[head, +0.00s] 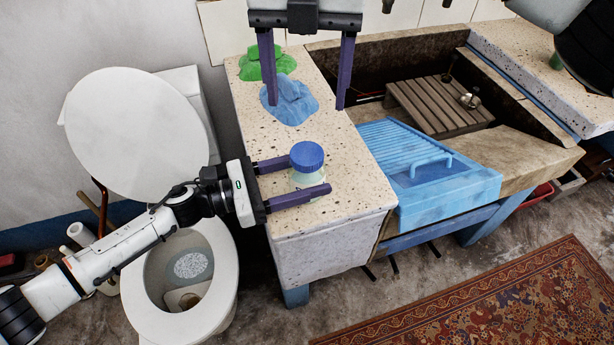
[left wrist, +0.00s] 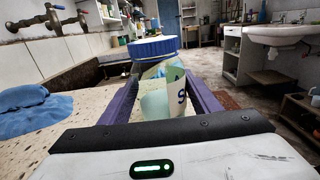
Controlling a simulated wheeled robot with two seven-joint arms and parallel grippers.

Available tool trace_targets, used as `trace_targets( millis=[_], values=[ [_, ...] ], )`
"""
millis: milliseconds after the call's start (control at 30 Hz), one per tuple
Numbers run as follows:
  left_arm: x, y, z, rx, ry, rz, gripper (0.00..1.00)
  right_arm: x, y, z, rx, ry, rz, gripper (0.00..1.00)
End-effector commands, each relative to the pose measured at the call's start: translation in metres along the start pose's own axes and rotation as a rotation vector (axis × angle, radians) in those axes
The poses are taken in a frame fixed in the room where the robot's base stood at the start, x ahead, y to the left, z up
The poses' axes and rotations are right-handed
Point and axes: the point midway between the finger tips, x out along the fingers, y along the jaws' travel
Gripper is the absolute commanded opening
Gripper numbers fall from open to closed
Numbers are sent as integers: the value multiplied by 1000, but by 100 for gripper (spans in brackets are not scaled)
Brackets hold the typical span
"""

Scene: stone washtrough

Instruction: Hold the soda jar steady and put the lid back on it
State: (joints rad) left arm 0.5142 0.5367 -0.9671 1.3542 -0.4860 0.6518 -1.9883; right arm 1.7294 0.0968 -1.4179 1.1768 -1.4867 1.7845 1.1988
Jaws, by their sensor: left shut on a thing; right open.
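The soda jar (head: 303,181), pale and see-through with a label, stands upright on the speckled stone ledge near its front end. The blue lid (head: 307,156) sits on top of the jar; whether it is fastened cannot be told. In the left wrist view the lid (left wrist: 155,47) looks slightly tilted above the jar (left wrist: 160,92). My left gripper (head: 302,177) comes in from the left and is shut on the jar's body, one finger on each side. My right gripper (head: 306,105) is open and empty, its fingers wide apart, farther back over the ledge.
A crumpled blue cloth (head: 290,102) and a green cloth (head: 266,66) lie on the ledge (head: 347,190) behind the jar. A blue washboard (head: 430,178) and a slatted wooden rack (head: 432,105) are at the trough on the right. A toilet (head: 222,262) stands left.

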Motion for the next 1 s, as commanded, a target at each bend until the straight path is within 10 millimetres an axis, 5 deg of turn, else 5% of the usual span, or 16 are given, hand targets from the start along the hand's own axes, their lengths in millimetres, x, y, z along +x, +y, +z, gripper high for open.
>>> trace_targets(
  millis=[267,300,400,767,1000],
  values=[
    [0,0,0,1,1,1,0,-1,0,0,0,0,0,67],
    [0,0,0,1,1,1,62,-1,0,0,0,0,0,67],
    [0,0,0,0,1,0,79,-1,0,0,-1,0,-1,67],
    [-5,0,-1,0,1,1,79,1,0,0,-1,1,-1,67],
    [-46,0,-4,0,4,2,79,10,0,0,0,0,-1,67]
  ],
)
